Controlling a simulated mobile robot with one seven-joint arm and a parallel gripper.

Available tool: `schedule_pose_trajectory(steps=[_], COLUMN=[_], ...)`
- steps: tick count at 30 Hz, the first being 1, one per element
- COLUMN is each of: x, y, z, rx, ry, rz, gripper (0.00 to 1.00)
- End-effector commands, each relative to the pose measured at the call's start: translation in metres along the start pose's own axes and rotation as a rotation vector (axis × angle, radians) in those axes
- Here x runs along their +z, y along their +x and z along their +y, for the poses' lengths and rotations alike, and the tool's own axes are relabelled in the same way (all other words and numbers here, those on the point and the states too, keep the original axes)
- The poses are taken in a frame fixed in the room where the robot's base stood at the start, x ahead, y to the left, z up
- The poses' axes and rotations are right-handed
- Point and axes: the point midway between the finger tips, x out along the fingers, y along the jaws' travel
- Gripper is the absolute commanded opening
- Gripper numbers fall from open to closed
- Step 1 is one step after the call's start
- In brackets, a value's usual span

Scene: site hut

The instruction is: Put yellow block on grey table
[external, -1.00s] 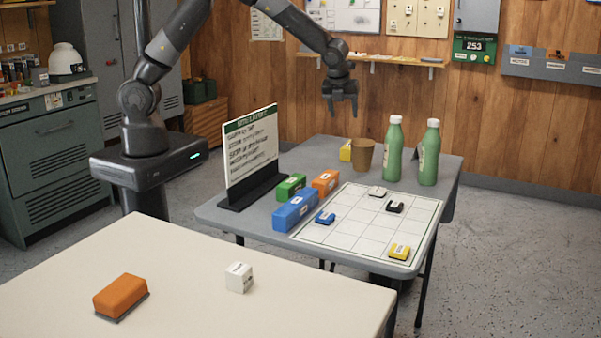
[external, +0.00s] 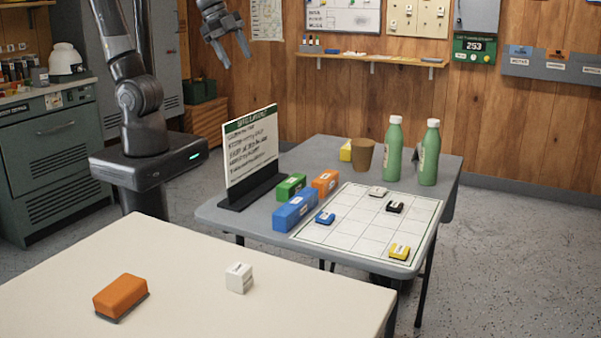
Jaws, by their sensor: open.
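The yellow block (external: 346,151) stands on the grey table (external: 222,218) near its back edge, partly hidden behind a brown cup (external: 363,155). A smaller yellow piece with a dark base (external: 399,252) lies on the white grid sheet at the front right of the same table. My gripper (external: 232,58) is open and empty. It hangs high at the top of the external view, up and left of the yellow block and well clear of the table.
Two green bottles (external: 393,148) stand right of the cup. Blue (external: 294,212), green (external: 290,186) and orange (external: 325,182) blocks sit beside the upright sign (external: 250,150) and the grid sheet (external: 360,228). A cream table (external: 200,280) in front holds an orange block (external: 120,295) and a white cube (external: 239,278).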

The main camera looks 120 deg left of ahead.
Motion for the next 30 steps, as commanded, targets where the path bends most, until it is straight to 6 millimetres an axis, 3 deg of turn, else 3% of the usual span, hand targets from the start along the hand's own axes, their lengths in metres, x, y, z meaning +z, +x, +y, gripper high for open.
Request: schedule_pose_trajectory(steps=[3,10,15,25,30], x=[0.023,0.055,0.063,0.063,0.063], y=[-0.018,-0.032,-0.034,-0.034,-0.034], z=[0.032,0.071,0.080,0.080,0.080], rx=[0.041,0.119,0.143,0.143,0.143], ry=[-0.125,-0.306,-0.353,-0.355,-0.354], rz=[0.059,0.117,0.129,0.128,0.128], gripper=[0.58,0.58,0.58,0.58,0.71])
